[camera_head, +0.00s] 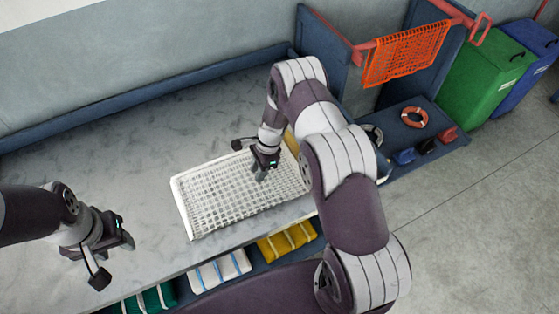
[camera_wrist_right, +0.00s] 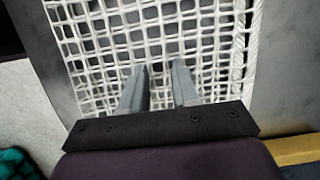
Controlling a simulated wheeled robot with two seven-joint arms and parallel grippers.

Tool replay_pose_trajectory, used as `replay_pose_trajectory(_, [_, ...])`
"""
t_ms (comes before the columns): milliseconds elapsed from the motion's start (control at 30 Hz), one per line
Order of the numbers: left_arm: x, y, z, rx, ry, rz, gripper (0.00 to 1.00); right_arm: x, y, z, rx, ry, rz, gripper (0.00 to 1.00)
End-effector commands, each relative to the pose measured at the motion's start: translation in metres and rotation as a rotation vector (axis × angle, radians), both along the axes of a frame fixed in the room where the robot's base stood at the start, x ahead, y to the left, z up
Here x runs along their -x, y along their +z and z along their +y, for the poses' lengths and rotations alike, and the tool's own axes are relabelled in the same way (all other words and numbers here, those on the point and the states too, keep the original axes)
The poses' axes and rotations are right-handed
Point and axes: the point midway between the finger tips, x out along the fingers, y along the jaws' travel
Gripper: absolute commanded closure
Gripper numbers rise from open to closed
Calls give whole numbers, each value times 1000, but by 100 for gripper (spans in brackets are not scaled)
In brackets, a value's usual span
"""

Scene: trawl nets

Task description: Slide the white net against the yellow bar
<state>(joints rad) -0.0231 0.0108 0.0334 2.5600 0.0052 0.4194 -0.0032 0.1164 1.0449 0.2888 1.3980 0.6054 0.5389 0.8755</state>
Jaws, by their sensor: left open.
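The white net (camera_head: 225,203) lies flat on the grey worktop, right of the middle, with a thick white border. It also fills much of the right wrist view (camera_wrist_right: 155,35). My right gripper (camera_head: 261,173) points down over the net's right part. In the right wrist view its two fingers (camera_wrist_right: 160,75) stand apart with mesh showing between them; whether they touch the net I cannot tell. A piece of the yellow bar (camera_head: 291,142) shows beside the net's far right end, largely hidden behind my right arm. My left gripper (camera_head: 108,240) is open and empty, left of the net.
Folded yellow (camera_head: 287,243), white-blue (camera_head: 220,270) and green (camera_head: 150,301) nets sit below the worktop's front edge. An orange net (camera_head: 405,53) hangs on a red rail. An orange ring (camera_head: 414,117) lies on the blue shelf. The worktop's left part is bare.

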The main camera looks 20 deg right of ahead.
Motion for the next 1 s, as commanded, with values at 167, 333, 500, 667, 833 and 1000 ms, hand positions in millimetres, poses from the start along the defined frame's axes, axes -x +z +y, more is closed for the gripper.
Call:
replay_pose_trajectory(167, [0,24,0,0,0,0,53,0,30,0,0,0,0,70])
replay_pose_trajectory(333, [0,51,0,0,0,0,53,0,66,0,0,0,0,70])
replay_pose_trajectory(500, [0,52,0,0,0,0,53,0,70,0,0,0,0,70])
replay_pose_trajectory(667, [0,51,0,0,0,0,53,0,69,0,0,0,0,70])
replay_pose_trajectory(833, [0,51,0,0,0,0,53,0,69,0,0,0,0,70])
replay_pose_trajectory(1000, [0,51,0,0,0,0,53,2,67,-2,11,122,-33,70])
